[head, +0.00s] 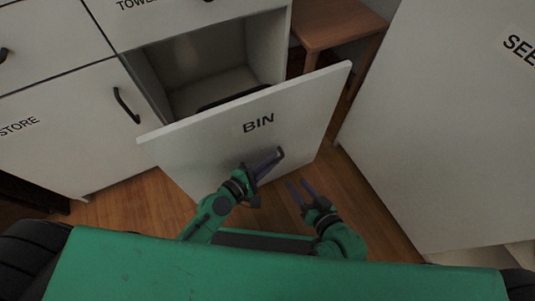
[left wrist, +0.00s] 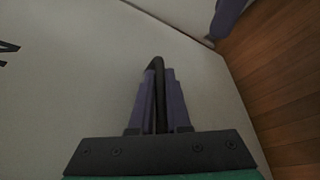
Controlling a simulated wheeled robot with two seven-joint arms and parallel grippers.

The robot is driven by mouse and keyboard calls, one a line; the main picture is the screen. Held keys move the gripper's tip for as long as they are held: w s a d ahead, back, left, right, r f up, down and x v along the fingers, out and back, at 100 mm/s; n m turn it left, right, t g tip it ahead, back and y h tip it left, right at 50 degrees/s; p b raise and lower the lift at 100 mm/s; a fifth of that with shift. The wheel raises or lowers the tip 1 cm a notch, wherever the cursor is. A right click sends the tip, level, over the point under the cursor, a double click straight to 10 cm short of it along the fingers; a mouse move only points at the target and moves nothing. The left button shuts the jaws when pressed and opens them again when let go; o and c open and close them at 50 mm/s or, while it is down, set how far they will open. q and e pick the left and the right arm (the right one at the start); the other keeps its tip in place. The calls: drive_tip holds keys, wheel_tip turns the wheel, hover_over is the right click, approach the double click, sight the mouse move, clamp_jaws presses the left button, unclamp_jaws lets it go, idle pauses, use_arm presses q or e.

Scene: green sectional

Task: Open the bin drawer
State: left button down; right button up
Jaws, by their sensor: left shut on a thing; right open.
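The bin drawer (head: 300,108) has a white front lettered BIN and stands pulled out from the cabinet, with its dark hollow (head: 205,80) showing behind the front. My left gripper (head: 277,156) is at the drawer front, below the lettering. In the left wrist view its two purple fingers are shut on the dark curved handle (left wrist: 157,64). Most of the handle is hidden by the fingers. My right gripper (head: 296,190) is open and empty, low in front of the drawer's right part and apart from the handle.
A cabinet door with a black handle (head: 126,105) is left of the drawer. A wooden stool or small table (head: 340,24) stands behind the drawer at the right. A large white unit (head: 440,120) stands close on the right. Wooden floor (head: 345,200) shows between.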

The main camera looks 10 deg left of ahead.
idle(0.3)
use_arm(q)
drive_tip(key=c, duration=0.9)
unclamp_jaws()
use_arm(e)
drive_tip(key=shift+a, duration=0.15)
use_arm(q)
drive_tip(key=b+v, duration=0.3)
drive_tip(key=v, duration=1.1)
drive_tip(key=shift+s+a+r, duration=0.1)
drive_tip(key=shift+s, duration=0.2)
use_arm(e)
drive_tip(key=shift+t, duration=0.3)
wheel_tip(320, 180, down, 4)
drive_tip(key=shift+s, duration=0.1)
drive_tip(key=shift+r, duration=0.1)
